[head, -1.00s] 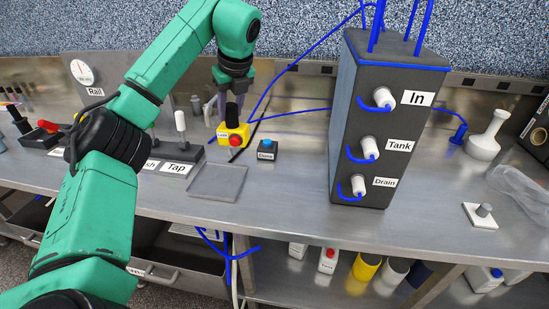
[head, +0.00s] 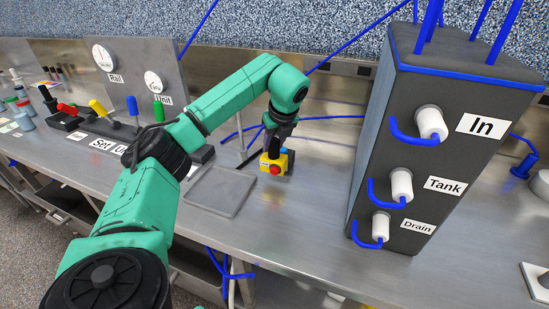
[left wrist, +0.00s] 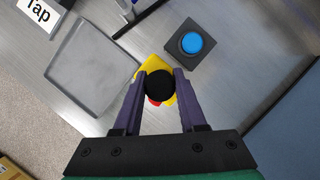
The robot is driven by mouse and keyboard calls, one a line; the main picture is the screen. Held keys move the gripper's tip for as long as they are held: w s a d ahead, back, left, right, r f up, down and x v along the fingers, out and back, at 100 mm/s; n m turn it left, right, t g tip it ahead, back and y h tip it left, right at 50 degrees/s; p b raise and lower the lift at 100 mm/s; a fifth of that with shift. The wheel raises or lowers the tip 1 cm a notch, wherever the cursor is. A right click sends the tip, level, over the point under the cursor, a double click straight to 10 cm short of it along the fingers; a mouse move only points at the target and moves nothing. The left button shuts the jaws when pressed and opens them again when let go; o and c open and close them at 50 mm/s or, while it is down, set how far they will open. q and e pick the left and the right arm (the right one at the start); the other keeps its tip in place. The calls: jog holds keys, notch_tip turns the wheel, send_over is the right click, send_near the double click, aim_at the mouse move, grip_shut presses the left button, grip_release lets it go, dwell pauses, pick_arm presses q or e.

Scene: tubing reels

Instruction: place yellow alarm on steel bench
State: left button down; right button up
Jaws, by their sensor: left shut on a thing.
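The yellow alarm (head: 266,164) has a red button on its front and a black knob on top. My left gripper (head: 279,141) points down from above, shut on it. In the left wrist view, the gripper's two fingers (left wrist: 160,92) sit on either side of the black knob (left wrist: 160,84), with yellow (left wrist: 150,65) and red showing around it. The alarm is upright at the steel bench (head: 290,222), to the right of the grey tray; whether its base touches the bench I cannot tell. My right gripper is not in view.
A shallow grey tray (head: 219,191) lies left of the alarm. A box with a blue button (left wrist: 190,43) stands close by in the left wrist view. A tall dark tank unit (head: 372,130) with blue tubing stands to the right. Bench in front of the alarm is clear.

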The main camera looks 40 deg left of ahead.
aim_at(274, 156)
pick_arm(q)
notch_tip(274, 156, down, 4)
jog(key=shift+s+f+p, duration=0.1)
jog(key=shift+p, duration=0.35)
jog(key=shift+f, duration=0.2)
jog(key=shift+c, duration=2.3)
grip_release()
jog(key=shift+f, duration=0.15)
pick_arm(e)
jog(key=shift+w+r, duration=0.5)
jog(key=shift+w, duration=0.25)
pick_arm(q)
jog(key=b+v, duration=0.2)
jog(key=v, duration=0.6)
jog(key=shift+d, duration=0.1)
jog(key=p+v, duration=0.1)
jog(key=v, duration=0.3)
jog(key=shift+s, duration=0.1)
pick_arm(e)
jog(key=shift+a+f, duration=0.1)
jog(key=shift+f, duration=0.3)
